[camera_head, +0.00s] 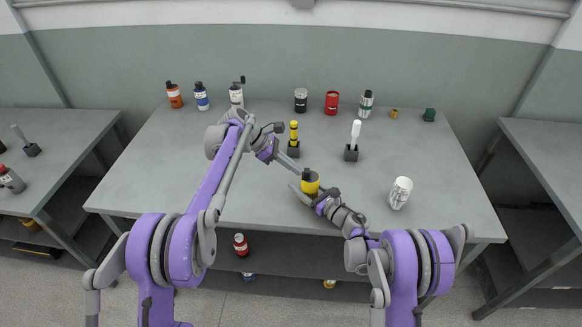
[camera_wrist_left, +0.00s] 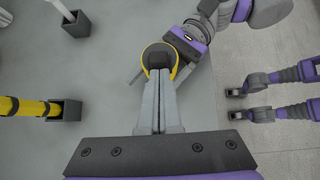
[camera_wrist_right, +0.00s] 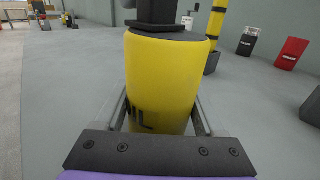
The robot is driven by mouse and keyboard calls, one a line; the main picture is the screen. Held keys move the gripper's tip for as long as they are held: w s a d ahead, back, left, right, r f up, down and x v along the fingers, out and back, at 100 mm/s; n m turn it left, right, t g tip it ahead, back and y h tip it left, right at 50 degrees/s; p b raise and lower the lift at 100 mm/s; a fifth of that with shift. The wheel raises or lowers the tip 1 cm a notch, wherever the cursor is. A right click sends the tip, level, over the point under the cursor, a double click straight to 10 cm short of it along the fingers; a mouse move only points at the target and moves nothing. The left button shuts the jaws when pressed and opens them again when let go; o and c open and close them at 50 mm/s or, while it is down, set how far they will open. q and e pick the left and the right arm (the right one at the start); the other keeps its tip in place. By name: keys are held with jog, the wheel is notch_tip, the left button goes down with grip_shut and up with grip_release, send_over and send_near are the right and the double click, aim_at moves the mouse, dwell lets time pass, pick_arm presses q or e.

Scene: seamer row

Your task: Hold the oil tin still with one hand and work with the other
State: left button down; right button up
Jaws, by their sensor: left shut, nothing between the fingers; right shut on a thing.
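The yellow oil tin (camera_head: 311,187) with its black top stands upright near the front middle of the table. It fills the middle of the right wrist view (camera_wrist_right: 160,80), with part of its black lettering visible. My right gripper (camera_head: 303,193) is shut on the tin's body, one finger on each side. My left gripper (camera_head: 299,173) is shut and empty, reaching down from the upper left to the tin's top. In the left wrist view its closed fingertips (camera_wrist_left: 160,76) overlap the tin's black top (camera_wrist_left: 159,57); I cannot tell whether they touch.
A yellow-and-black tool (camera_head: 294,135) and a white-handled tool (camera_head: 354,135) stand in dark holders behind the tin. A white ribbed object (camera_head: 400,193) is at right. Bottles and cans, including a red can (camera_head: 332,103), line the back. The table (camera_head: 440,215) is clear at front right.

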aim_at(307, 170)
pick_arm(q)
jog(key=shift+d, duration=1.7)
jog(key=shift+a, duration=0.2)
pick_arm(e)
jog(key=shift+a, duration=0.1)
pick_arm(q)
jog(key=shift+a, duration=0.3)
jog(key=a+f+v, duration=0.1)
jog(key=v, duration=1.1)
jog(key=shift+a+f, duration=0.2)
jog(key=shift+a, duration=0.2)
jog(key=shift+w, duration=0.1)
